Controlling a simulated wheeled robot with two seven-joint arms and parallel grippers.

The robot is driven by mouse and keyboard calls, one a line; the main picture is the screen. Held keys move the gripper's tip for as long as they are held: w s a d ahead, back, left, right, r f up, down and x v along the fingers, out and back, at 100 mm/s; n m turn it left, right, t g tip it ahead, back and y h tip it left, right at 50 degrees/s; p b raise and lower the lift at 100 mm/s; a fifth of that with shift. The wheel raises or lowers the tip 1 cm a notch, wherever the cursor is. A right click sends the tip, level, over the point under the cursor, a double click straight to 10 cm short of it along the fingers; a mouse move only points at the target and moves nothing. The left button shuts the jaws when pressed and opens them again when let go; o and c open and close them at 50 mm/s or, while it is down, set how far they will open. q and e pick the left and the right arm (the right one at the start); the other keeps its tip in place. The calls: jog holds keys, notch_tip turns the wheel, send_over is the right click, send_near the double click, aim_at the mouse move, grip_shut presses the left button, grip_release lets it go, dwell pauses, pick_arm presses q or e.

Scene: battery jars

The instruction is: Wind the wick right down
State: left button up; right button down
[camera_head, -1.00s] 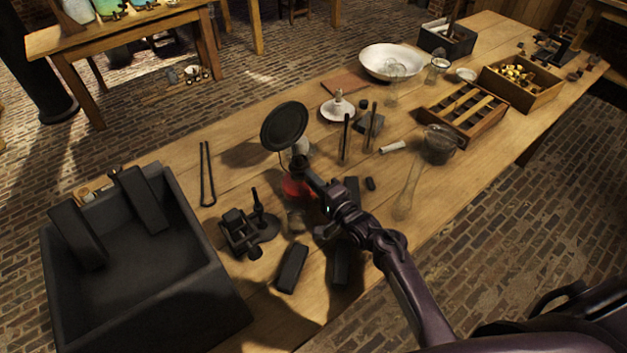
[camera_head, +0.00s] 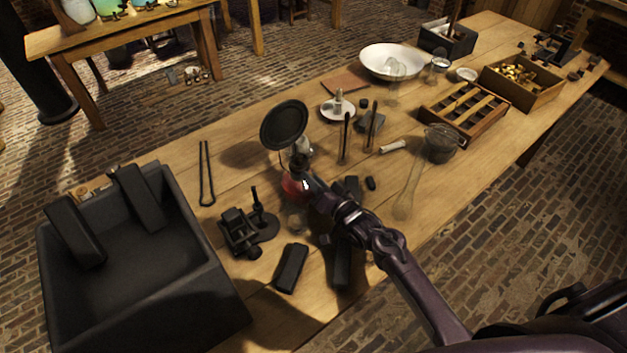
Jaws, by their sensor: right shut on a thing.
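A small lamp with a red glass body (camera_head: 294,186) stands on the wooden table, below a round black disc (camera_head: 284,125) on a thin stem. My right gripper (camera_head: 299,164) is at the top of the lamp, at its burner, and is shut on a small part there. The fingertips and the part between them are dark and small. The wick and its winding knob cannot be made out. My right arm comes in from the lower right. My left gripper is not in view.
A large black box (camera_head: 222,285) stands at the left. A black stand (camera_head: 250,228) and dark blocks (camera_head: 291,268) lie near the lamp. Upright rods (camera_head: 345,138), a white dish (camera_head: 326,112) and a wooden rack (camera_head: 480,131) stand beyond. The table's right front edge is fairly clear.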

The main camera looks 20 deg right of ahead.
jog(key=shift+f+n, duration=0.15)
jog(key=shift+n, duration=0.35)
jog(key=c, duration=1.3)
grip_release()
notch_tip(320, 180, up, 20)
jog(key=b, duration=0.1)
jog(key=shift+b, duration=0.35)
